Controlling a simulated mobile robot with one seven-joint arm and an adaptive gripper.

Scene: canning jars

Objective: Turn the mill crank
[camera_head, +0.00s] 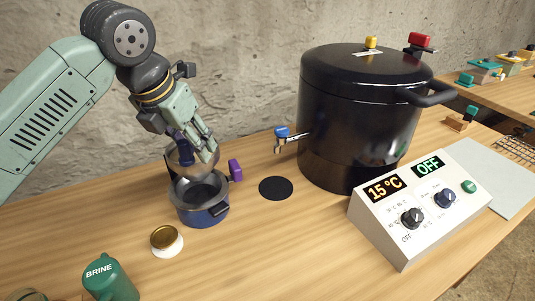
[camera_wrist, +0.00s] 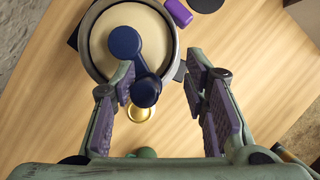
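The food mill (camera_head: 180,160) is a grey bowl standing over a blue pot (camera_head: 203,214) left of the table's middle. In the wrist view, the mill (camera_wrist: 92,50) has a pale inside, and its dark blue crank (camera_wrist: 125,42) runs from a round hub to a round knob (camera_wrist: 146,93). My gripper (camera_head: 200,150) is over the mill, pointing down. In the wrist view, my gripper (camera_wrist: 163,80) is open, with the knob between its fingers, close to the left one. I cannot tell whether they touch. My fingers partly hide the mill in the head view.
A purple piece (camera_head: 235,170) juts out beside the pot. A gold-lidded jar (camera_head: 167,239) and a green brine container (camera_head: 108,279) stand in front. A black canner (camera_head: 350,120) with a tap and a control box (camera_head: 420,205) stand to the right.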

